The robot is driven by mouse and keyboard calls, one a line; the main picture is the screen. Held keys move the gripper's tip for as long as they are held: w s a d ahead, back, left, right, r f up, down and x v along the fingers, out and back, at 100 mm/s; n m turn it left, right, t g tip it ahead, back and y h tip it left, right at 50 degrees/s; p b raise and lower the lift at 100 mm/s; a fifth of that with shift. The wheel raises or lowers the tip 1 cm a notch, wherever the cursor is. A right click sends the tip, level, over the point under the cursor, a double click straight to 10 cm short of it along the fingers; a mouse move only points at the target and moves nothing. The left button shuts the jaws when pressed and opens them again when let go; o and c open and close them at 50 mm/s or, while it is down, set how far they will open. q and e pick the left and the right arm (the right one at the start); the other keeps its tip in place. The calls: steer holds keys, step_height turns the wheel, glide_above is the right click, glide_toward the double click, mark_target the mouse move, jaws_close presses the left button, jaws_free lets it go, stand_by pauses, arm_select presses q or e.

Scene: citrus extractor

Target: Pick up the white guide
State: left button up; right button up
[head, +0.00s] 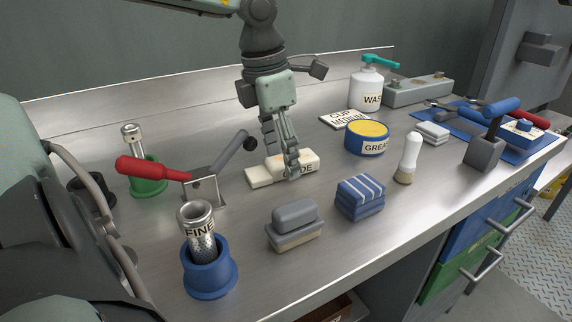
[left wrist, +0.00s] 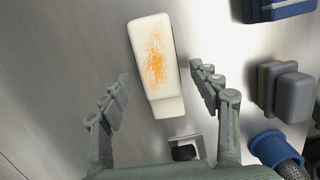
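The white guide (head: 262,176) is a pale block lying on the steel bench, with black letters ending in "DE" on its side. In the left wrist view the guide (left wrist: 165,105) has an orange stain on its top. My left gripper (head: 288,166) points down over it and hides its middle in the head view. In the left wrist view my left gripper (left wrist: 160,84) is open, with one finger on each side of the guide and gaps between. My right gripper is in neither view.
Close by are a lever tool with red handle (head: 152,169), a grey-and-beige brush block (head: 295,226), a striped blue cloth (head: 360,197) and a grease tin (head: 367,137). A blue cup (head: 208,272) holds the FINE strainer (head: 200,235).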

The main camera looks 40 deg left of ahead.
arm_select(q)
steer(key=c, duration=1.2)
